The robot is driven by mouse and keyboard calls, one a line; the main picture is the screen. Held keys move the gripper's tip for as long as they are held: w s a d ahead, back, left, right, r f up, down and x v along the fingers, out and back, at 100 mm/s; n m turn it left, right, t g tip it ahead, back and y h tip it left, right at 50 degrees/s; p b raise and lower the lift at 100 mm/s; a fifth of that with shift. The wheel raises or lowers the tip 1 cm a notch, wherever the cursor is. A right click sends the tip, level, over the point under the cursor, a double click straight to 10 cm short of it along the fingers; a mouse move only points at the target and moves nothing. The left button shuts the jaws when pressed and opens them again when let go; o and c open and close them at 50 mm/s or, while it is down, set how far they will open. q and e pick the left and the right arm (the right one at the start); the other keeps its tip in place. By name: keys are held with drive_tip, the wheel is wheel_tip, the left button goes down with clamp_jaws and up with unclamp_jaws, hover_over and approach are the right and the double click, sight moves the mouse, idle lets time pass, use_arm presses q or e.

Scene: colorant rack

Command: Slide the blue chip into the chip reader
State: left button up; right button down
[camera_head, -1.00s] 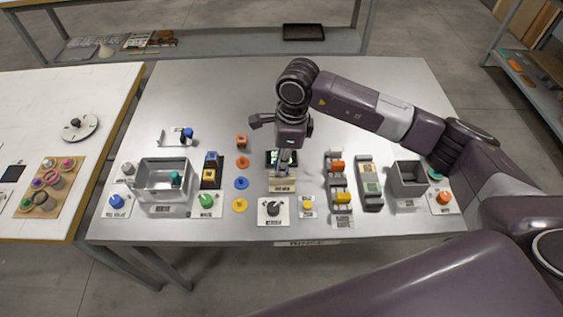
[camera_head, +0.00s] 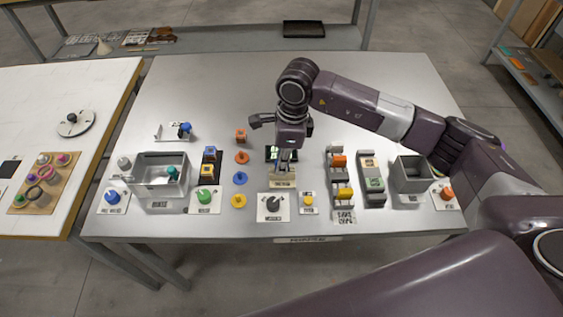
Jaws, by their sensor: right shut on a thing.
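The chip reader (camera_head: 283,182) is a small beige block with a label on its front and a dark screen with green marks behind it, at the middle of the table in the head view. My right gripper (camera_head: 283,166) points down right at the reader. Its fingers are shut on a small thin piece, which I take to be the blue chip. The fingers mostly hide the piece, and I cannot tell how far it sits in the reader's slot. My left gripper is not in view.
Orange, blue (camera_head: 240,179) and yellow discs lie left of the reader. A grey bin (camera_head: 158,187) stands farther left, a black-and-yellow holder (camera_head: 208,174) nearer. A dial (camera_head: 273,205) is in front. Grey racks (camera_head: 371,187) and an open box (camera_head: 411,182) stand right. The table's back is clear.

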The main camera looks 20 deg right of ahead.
idle(0.4)
drive_tip(key=shift+r+p, duration=0.65)
drive_tip(key=shift+r, duration=0.5)
